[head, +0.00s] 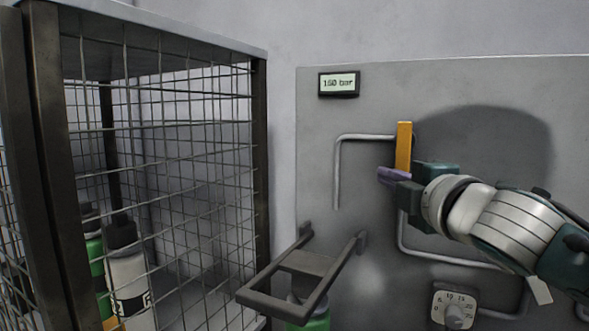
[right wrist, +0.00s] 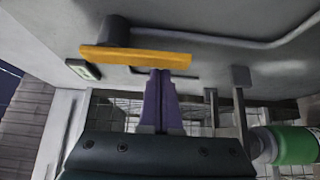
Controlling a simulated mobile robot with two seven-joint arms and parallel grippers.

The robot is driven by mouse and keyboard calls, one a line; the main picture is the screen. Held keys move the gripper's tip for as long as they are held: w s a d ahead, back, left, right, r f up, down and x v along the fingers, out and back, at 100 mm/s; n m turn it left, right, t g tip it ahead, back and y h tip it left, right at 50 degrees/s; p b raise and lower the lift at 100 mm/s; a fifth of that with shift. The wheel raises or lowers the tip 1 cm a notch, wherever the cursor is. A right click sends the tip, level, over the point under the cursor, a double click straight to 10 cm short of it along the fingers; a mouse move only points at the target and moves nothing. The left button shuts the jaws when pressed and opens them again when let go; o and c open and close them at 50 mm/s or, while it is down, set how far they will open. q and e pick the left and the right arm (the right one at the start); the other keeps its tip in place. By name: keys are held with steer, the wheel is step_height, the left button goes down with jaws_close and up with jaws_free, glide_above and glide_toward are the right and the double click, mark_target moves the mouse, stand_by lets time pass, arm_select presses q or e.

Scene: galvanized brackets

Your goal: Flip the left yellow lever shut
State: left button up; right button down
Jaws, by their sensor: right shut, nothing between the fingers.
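A yellow lever (head: 404,148) stands upright against the grey panel, at the right end of a thin bent pipe (head: 365,137). It is the only yellow lever I can make out. In the right wrist view the lever (right wrist: 130,54) lies across the picture, with its dark round pivot (right wrist: 115,31) near its left end. My right gripper (head: 386,176) is shut and empty, its purple fingertips by the lever's lower end. In the right wrist view the fingertips (right wrist: 160,73) are close under the lever's right part; I cannot tell whether they touch. My left gripper is out of view.
A wire cage (head: 258,150) with bottles inside stands at the left. A dark bracket (head: 310,264) juts from the panel at bottom centre, above a green bottle (head: 316,321). A display (head: 339,84) reads about 150 bar. A dial (head: 455,308) sits below my right arm.

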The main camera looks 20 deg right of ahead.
steer(key=shift+s+d, duration=0.15)
steer(key=shift+s, duration=0.05)
steer(key=s+d+r+n+g+h+p, duration=0.3)
steer(key=n+g+p, duration=0.6)
steer(key=p, duration=1.9)
steer(key=shift+s+d, duration=0.5)
steer(key=shift+s, duration=0.3)
steer(key=shift+r, duration=0.1)
steer(key=shift+w+a+r, duration=0.15)
steer(key=shift+w+a, duration=0.4)
steer(key=shift+w, duration=0.05)
